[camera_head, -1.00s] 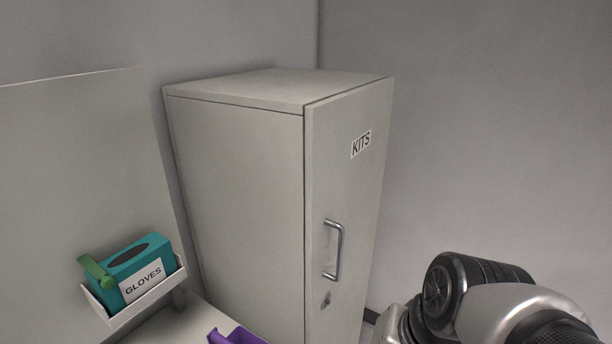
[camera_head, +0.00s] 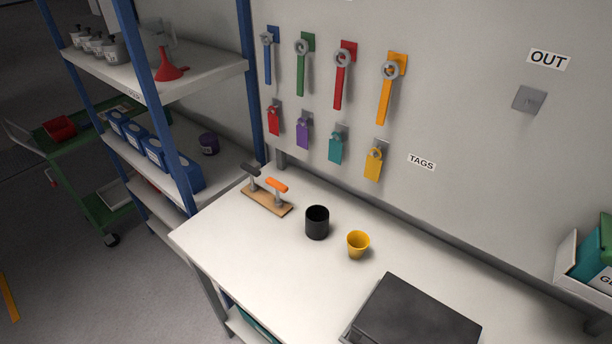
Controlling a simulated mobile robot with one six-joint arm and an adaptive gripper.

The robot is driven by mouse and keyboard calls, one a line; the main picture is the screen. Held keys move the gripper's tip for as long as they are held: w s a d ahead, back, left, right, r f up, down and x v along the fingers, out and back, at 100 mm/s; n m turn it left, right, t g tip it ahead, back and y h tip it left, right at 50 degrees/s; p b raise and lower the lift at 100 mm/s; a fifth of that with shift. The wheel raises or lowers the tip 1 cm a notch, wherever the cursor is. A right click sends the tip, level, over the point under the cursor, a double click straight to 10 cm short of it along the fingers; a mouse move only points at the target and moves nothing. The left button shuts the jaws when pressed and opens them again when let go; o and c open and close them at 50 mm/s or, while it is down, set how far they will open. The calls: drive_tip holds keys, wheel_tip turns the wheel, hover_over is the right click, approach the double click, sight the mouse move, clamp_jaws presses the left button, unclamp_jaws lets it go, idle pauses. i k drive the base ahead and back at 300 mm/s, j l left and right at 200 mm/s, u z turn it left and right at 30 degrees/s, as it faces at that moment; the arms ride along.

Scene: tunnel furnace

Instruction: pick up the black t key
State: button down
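The black T key (camera_head: 251,170) stands upright in a small wooden stand (camera_head: 262,202) at the far left end of the white table. Its black crossbar handle is on top and its lower shaft meets the stand. An orange-handled T key (camera_head: 277,185) stands right beside it in the same stand. My gripper is not in view now.
A black cup (camera_head: 317,222), a yellow cup (camera_head: 358,244) and a dark flat case (camera_head: 412,318) are on the white table (camera_head: 255,262). Blue-post shelving (camera_head: 152,90) stands close left of the stand. Coloured wrenches and tags hang on the wall behind.

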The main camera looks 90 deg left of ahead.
sight(252, 171)
drive_tip(key=u, duration=3.4)
